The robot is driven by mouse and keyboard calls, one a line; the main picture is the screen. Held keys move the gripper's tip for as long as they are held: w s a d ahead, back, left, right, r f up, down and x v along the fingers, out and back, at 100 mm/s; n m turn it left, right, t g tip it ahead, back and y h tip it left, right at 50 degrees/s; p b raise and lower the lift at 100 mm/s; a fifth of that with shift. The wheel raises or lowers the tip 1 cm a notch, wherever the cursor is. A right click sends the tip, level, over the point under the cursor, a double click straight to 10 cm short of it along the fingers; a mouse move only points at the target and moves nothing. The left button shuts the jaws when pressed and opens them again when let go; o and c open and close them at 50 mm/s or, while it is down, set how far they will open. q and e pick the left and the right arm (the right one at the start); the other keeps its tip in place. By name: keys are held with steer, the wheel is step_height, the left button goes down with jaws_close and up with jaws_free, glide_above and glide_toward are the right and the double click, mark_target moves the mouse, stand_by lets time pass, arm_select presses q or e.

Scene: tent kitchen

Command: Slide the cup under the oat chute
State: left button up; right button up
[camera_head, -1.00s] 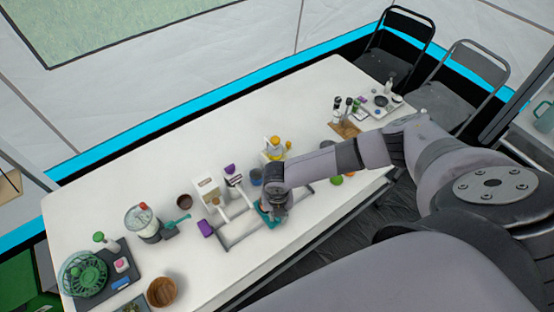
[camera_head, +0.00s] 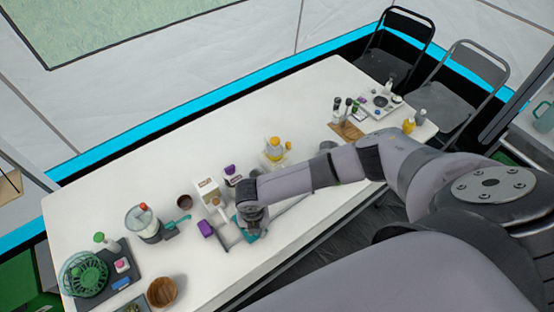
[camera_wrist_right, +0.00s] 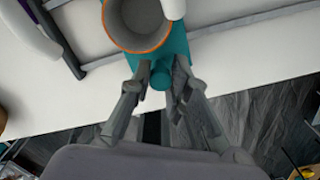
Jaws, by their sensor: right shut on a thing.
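A teal cup (camera_head: 243,238) with an orange rim stands within the grey rail frame near the table's front edge. It also shows in the right wrist view (camera_wrist_right: 180,42), looking empty. My right gripper (camera_head: 251,216) is at the cup's near side, its fingers (camera_wrist_right: 160,82) shut on the teal handle. In the wrist view the end of a white chute (camera_wrist_right: 174,8) overlaps the cup's rim from above. A white dispenser box (camera_head: 205,188) stands behind the frame, beside a purple-topped dispenser (camera_head: 230,170). I cannot tell which chute is the oat one. My left gripper is not in view.
A purple item (camera_head: 205,229) sits at the frame's left end. Left of it are a brown cup (camera_head: 184,202), a blender-like jar (camera_head: 141,221) and a wooden bowl (camera_head: 162,292). A yellow-topped dispenser (camera_head: 274,150) stands behind my arm. The table's back is clear.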

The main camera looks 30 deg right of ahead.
steer(key=shift+s+a, duration=0.15)
steer(key=shift+a, duration=1.35)
steer(key=shift+s+a, duration=0.1)
steer(key=shift+a, duration=1.4)
steer(key=o, duration=0.9)
steer(key=shift+r, duration=0.1)
